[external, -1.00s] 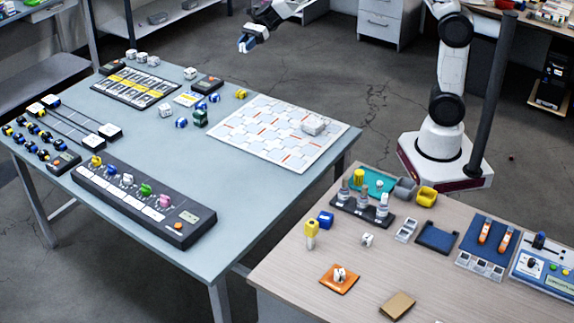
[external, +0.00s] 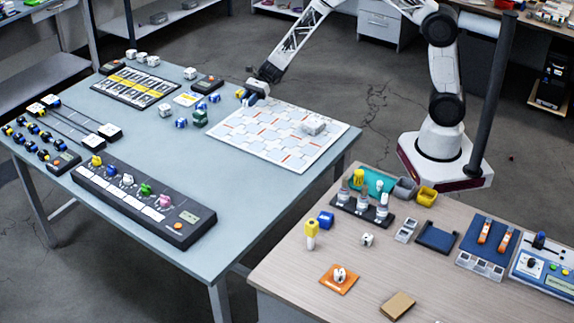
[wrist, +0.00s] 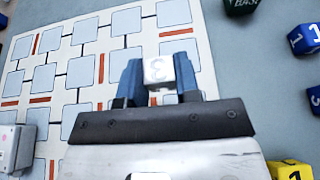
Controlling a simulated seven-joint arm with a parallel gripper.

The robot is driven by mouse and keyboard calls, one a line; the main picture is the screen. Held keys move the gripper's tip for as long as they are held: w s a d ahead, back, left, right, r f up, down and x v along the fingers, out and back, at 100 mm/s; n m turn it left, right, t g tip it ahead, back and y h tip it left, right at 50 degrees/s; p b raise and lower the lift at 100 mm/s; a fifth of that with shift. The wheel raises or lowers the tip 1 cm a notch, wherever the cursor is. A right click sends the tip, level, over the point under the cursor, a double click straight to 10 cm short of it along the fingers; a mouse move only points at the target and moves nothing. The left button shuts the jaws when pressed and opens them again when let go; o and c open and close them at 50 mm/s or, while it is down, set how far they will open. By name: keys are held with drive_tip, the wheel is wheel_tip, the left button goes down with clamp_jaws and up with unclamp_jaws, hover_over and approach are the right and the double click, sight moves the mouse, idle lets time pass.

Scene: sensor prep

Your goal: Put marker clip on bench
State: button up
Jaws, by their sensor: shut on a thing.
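My gripper (external: 252,98) is low over the far-left corner of the white grid board (external: 250,136) on the blue-grey bench (external: 135,235). I cannot tell whether this block is the marker clip. It appears over the edge of the board (wrist: 84,98), and I cannot tell whether it touches the surface. In the external view the block is hidden by the fingers.
A yellow block (wrist: 291,170), a green block (external: 200,118) and several blue dice (wrist: 304,38) lie beside the board. A pale grey box (external: 313,127) sits on the board. A long dark panel with coloured knobs (external: 140,200) stands at the front. The bench's middle is bare.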

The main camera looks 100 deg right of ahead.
drive_tip(key=shift+f, duration=0.3)
drive_tip(key=shift+w, duration=0.1)
hover_over(212, 116)
drive_tip(key=shift+d+f, duration=0.1)
drive_tip(key=shift+f, duration=0.65)
drive_tip(key=shift+f, duration=0.1)
idle(0.3)
drive_tip(key=shift+f, duration=1.65)
drive_tip(key=shift+f, duration=0.15)
drive_tip(key=o, duration=0.9)
